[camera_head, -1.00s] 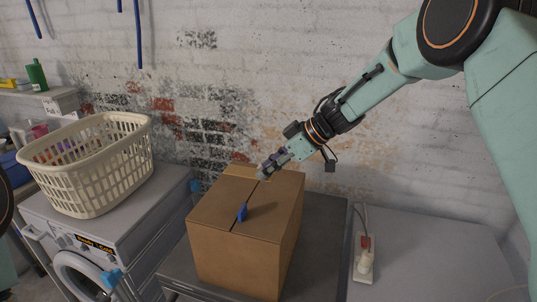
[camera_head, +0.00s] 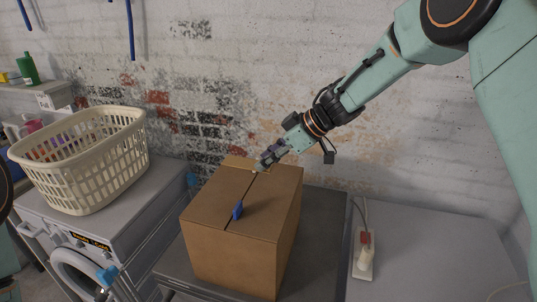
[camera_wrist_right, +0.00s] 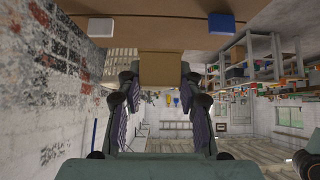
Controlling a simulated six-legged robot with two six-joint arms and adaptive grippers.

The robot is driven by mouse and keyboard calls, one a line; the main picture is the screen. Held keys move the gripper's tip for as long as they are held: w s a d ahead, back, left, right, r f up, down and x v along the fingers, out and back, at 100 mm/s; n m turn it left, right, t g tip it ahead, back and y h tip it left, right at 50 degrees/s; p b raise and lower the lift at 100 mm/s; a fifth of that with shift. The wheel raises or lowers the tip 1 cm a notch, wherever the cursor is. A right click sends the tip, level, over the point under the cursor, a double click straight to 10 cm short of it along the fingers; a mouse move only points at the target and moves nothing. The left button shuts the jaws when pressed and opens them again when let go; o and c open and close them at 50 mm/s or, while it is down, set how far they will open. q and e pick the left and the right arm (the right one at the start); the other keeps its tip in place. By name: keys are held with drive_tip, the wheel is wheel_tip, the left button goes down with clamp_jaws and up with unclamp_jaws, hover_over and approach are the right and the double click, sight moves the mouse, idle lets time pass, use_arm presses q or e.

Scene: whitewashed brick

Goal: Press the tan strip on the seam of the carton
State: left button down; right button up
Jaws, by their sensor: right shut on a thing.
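The brown carton (camera_head: 238,250) stands closed on a grey surface, its top seam running from near to far. The tan strip (camera_head: 237,163) shows as a paler piece at the carton's far top edge, partly hidden by my right gripper. My right gripper (camera_head: 262,165) reaches in from the upper right and is shut at the far end of the seam. In the right wrist view a tan piece (camera_wrist_right: 160,69) sits between the two fingers (camera_wrist_right: 160,90), below the carton's broad brown face. My left gripper is out of view.
A cream laundry basket (camera_head: 85,165) sits on a white washing machine (camera_head: 80,228) at left. A white power strip (camera_head: 364,262) lies to the right of the carton. The counter at right is otherwise clear.

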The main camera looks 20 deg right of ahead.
drive_tip(key=f, duration=0.2)
drive_tip(key=f+b, duration=0.1)
drive_tip(key=shift+w+a+f, duration=0.25)
drive_tip(key=shift+w, duration=0.05)
drive_tip(key=shift+s+d+f+b, duration=0.1)
drive_tip(key=shift+s+f+b, duration=0.1)
drive_tip(key=shift+f, duration=0.45)
drive_tip(key=shift+s+d+f+b, duration=0.1)
drive_tip(key=shift+f+b, duration=0.05)
drive_tip(key=shift+f, duration=0.45)
drive_tip(key=shift+w+a+f, duration=0.1)
drive_tip(key=shift+w+f, duration=0.05)
drive_tip(key=shift+f, duration=0.3)
drive_tip(key=shift+w+a+f, duration=0.1)
drive_tip(key=shift+w+f, duration=0.05)
drive_tip(key=shift+f, duration=0.25)
drive_tip(key=shift+s+d+r, duration=0.1)
drive_tip(key=shift+s+d, duration=0.1)
drive_tip(key=shift+s, duration=0.05)
drive_tip(key=shift+w+a+f, duration=0.15)
drive_tip(key=shift+w+f, duration=0.05)
drive_tip(key=shift+w, duration=0.05)
drive_tip(key=shift+s, duration=0.15)
